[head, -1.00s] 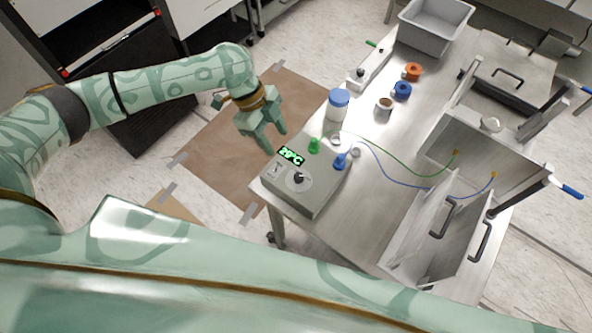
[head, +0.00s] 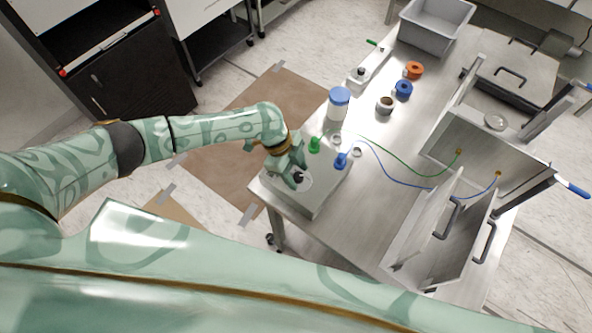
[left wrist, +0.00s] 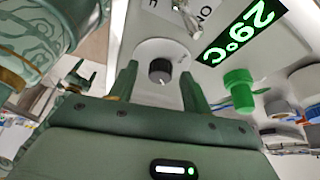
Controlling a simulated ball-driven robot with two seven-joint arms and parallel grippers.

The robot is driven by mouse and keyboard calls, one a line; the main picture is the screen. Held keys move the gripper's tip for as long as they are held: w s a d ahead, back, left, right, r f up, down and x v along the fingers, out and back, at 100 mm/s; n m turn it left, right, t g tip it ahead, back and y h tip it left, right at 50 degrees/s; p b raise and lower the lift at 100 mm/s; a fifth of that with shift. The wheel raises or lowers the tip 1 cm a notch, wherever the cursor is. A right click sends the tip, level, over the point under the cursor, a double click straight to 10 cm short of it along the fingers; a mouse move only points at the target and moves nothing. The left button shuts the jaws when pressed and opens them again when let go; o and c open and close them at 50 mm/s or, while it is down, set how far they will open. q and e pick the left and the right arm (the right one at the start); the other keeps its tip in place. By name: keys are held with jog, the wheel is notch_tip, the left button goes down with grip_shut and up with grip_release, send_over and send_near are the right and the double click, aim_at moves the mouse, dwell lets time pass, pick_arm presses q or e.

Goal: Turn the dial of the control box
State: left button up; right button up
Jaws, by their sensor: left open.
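The grey control box (head: 318,200) sits at the near left corner of the metal table. My left gripper (head: 296,178) is over the box at the dial. In the left wrist view its open fingers (left wrist: 158,80) point at the dial, one on each side, with the dial between and a little beyond the tips. I cannot tell whether they touch it. In the head view the gripper hides the display. My right gripper is not in view.
A green plug (head: 314,145) and a blue plug (head: 341,160) with cables stand at the box's far edge. A white jar (head: 338,104) with blue lid is behind. An open metal chamber (head: 450,160) stands to the right.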

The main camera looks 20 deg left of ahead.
pick_arm(q)
jog(key=c, duration=1)
jog(key=shift+s+r+n+t+p, duration=0.15)
jog(key=shift+n+t+p, duration=0.15)
jog(key=shift+n+p, duration=0.65)
jog(key=n+t+p, duration=0.1)
jog(key=n+p, duration=0.3)
jog(key=p, duration=0.1)
jog(key=n+t+y+p, duration=0.1)
jog(key=n+t+p, duration=0.1)
jog(key=n+p, duration=0.2)
jog(key=shift+s+d+r+n+p, duration=0.1)
jog(key=shift+s+d+n+p, duration=0.05)
jog(key=shift+s+n+p, duration=0.15)
jog(key=n+y+p, duration=0.1)
jog(key=n+p, duration=0.2)
jog(key=shift+d+n+t, duration=0.15)
jog(key=shift+n+t, duration=0.1)
jog(key=shift+t, duration=0.15)
jog(key=shift+f+n+y+p, duration=0.2)
jog(key=shift+n+y+p, duration=0.3)
jog(key=shift+n, duration=0.6)
jog(key=shift+n+t+y, duration=0.3)
jog(key=shift+n, duration=0.5)
jog(key=o, duration=1)
